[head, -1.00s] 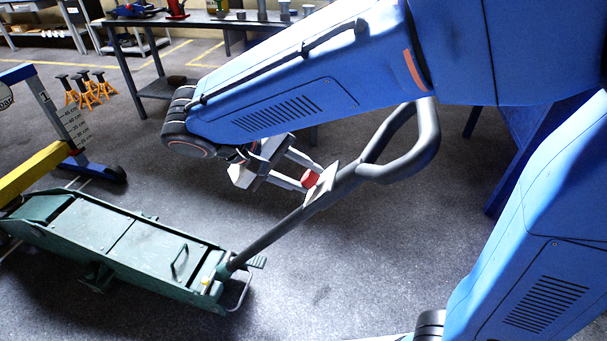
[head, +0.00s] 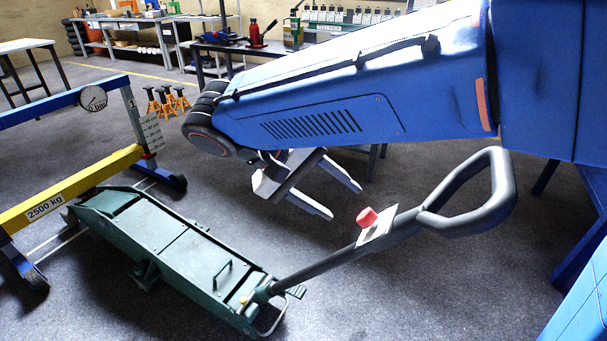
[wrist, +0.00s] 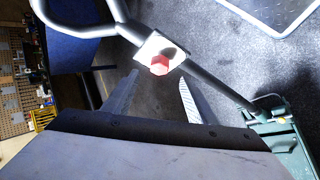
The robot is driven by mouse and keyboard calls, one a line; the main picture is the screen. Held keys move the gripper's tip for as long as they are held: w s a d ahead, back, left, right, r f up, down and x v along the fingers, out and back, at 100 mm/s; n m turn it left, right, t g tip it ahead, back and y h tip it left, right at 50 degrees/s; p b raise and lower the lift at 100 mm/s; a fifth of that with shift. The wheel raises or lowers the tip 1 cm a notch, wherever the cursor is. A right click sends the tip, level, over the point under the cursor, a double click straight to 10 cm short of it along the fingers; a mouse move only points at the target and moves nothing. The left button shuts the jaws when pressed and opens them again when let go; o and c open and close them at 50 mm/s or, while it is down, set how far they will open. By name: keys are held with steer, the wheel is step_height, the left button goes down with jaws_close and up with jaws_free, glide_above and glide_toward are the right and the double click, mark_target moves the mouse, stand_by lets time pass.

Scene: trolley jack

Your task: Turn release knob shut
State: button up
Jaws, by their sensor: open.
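The red release knob (head: 367,217) sits on a pale plate (head: 378,229) partway up the jack's dark handle (head: 330,262). In the wrist view the knob (wrist: 159,66) shows faceted, beyond the fingertips and roughly between their lines. My gripper (head: 342,192) is open and empty, its two fingers spread. In the head view it is to the left of and above the knob, with a clear gap. In the wrist view my gripper (wrist: 157,82) points towards the plate. The green trolley jack (head: 165,240) stands on the floor, its handle sloping up to a looped grip (head: 505,200).
A blue and yellow beam frame (head: 75,195) marked 2500 kg stands at the left, over the jack's far end. Orange axle stands (head: 165,104) stand behind it. Workbenches (head: 255,47) line the back. Grey floor (head: 400,310) is clear in front of the jack.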

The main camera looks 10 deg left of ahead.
steer(key=v, duration=0.8)
steer(key=shift+a+r, duration=0.25)
steer(key=shift+s, duration=0.1)
